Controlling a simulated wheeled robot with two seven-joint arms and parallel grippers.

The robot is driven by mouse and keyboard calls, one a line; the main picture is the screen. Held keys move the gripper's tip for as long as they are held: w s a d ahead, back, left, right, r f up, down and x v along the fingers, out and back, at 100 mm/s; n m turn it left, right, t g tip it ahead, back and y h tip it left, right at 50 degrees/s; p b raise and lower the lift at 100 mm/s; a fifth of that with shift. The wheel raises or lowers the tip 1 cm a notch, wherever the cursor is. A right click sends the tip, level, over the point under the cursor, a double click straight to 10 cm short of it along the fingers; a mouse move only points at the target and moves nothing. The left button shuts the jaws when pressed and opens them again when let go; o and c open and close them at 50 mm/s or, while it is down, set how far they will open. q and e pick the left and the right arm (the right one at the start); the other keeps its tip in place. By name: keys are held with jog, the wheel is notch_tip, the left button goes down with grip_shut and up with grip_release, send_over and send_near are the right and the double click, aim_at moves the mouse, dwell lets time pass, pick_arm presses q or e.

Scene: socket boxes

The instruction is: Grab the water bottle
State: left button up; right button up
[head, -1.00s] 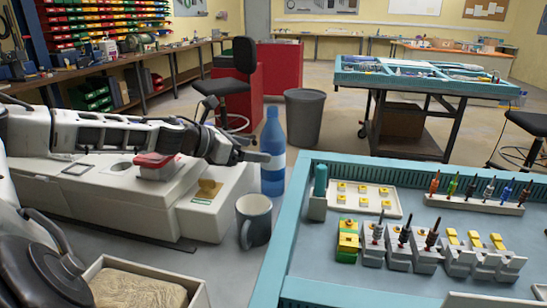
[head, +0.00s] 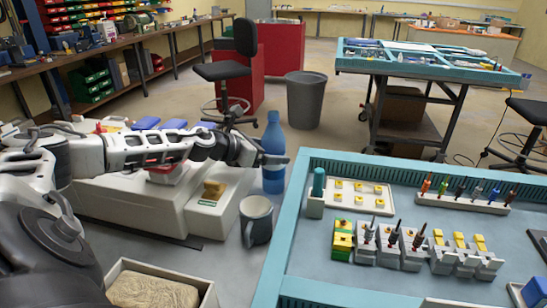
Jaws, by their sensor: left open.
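The blue water bottle (head: 273,132) stands upright on the grey table, behind the mug and beside the left edge of the teal-rimmed tray. My left gripper (head: 272,158) comes in from the left at the bottle's mid-height. It is open, and a finger crosses in front of the bottle, hiding its middle. I cannot tell whether the finger touches the bottle, or where the other finger is. My right gripper is not in view.
A grey mug (head: 257,222) stands just in front of the bottle. The teal tray (head: 277,240) with tools and sockets is to the right. A white machine (head: 212,212) lies under my left arm. An open box (head: 205,293) is at the front.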

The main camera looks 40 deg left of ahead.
pick_arm(q)
jog(key=c, duration=1.3)
jog(key=shift+o, duration=0.2)
jog(key=shift+r, duration=0.25)
